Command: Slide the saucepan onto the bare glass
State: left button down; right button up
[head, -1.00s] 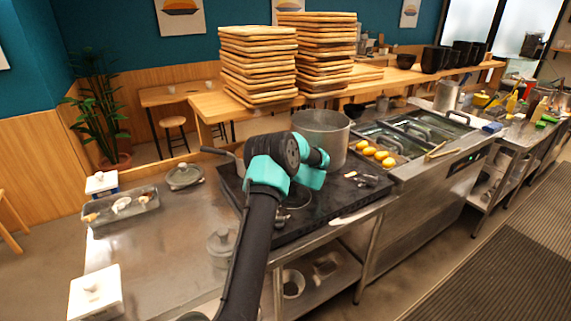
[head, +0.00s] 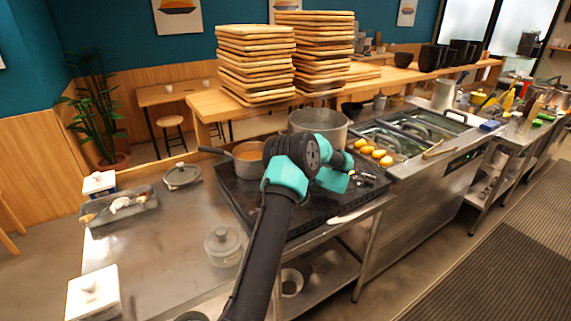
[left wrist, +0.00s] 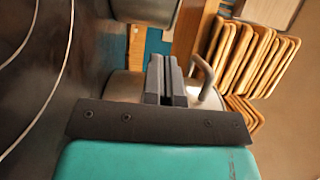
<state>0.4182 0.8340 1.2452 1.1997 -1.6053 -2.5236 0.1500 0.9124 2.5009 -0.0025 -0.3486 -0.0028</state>
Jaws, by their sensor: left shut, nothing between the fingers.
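The saucepan (head: 249,167) is a grey pan with orange-brown contents. It sits at the back left of the black glass cooktop, its handle pointing left. Bare glass (head: 240,195) shows in front of it; my left arm covers part of the cooktop. My left gripper is hidden behind its arm in the head view. In the left wrist view, my left gripper (left wrist: 166,82) is shut and empty, close to a metal pot (left wrist: 122,86) with a loop handle. Glass with pale ring lines (left wrist: 35,85) lies left in that view. My right gripper is not in view.
A large pot (head: 318,122) stands at the back right of the cooktop, beside the saucepan. Several yellow items (head: 375,154) lie right of it. A lidded jar (head: 223,246) stands on the steel counter at the front left. Stacked boards (head: 256,65) rise behind.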

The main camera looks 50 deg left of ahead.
pick_arm(q)
jog(key=v, duration=1.3)
jog(key=shift+d, duration=0.4)
jog(key=c, duration=1.8)
grip_release()
